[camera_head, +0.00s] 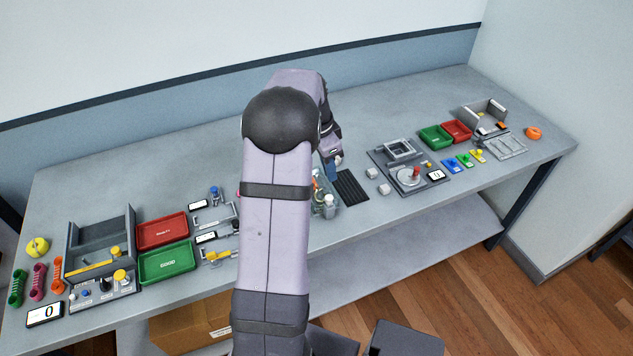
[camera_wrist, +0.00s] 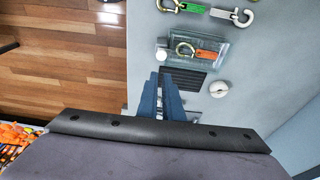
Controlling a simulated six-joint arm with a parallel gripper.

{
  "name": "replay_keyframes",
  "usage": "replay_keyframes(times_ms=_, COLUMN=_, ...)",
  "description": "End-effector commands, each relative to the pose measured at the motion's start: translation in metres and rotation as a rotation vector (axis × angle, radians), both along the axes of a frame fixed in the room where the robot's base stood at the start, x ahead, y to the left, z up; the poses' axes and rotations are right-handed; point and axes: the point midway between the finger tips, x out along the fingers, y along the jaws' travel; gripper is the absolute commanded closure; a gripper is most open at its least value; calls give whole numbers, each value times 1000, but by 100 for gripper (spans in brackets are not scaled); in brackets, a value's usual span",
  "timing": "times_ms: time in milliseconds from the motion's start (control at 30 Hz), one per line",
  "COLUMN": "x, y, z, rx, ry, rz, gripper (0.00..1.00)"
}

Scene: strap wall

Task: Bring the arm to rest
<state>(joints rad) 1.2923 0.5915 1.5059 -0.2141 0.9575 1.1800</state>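My gripper (camera_head: 333,170) hangs over the middle of the grey workbench (camera_head: 420,100), at the far end of my bent arm. Its blue fingers point down near a black ribbed mat (camera_head: 351,187). In the wrist view the two blue fingers of my gripper (camera_wrist: 161,80) lie close together over the mat (camera_wrist: 190,82). I see nothing held between them. The width of the gap between the fingertips is too small to judge. My arm hides part of the bench's middle.
A clear tray (camera_wrist: 198,50) with a hook and an orange piece lies beside the mat. To the right stand a grey fixture (camera_head: 407,175) and green (camera_head: 436,137) and red (camera_head: 457,131) trays. More trays, such as a red one (camera_head: 163,231), lie left. The back strip is clear.

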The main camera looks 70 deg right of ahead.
Motion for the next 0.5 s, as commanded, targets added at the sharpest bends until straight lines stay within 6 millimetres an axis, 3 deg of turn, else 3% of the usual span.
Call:
replay_keyframes(times_ms=33, x=0, y=0, z=13, rx=-2, ry=-1, rz=0, gripper=94)
replay_keyframes(times_ms=200, x=0, y=0, z=36, rx=-2, ry=-1, rz=-1, gripper=94)
replay_keyframes(times_ms=500, x=0, y=0, z=45, rx=0, ry=0, rz=0, gripper=94)
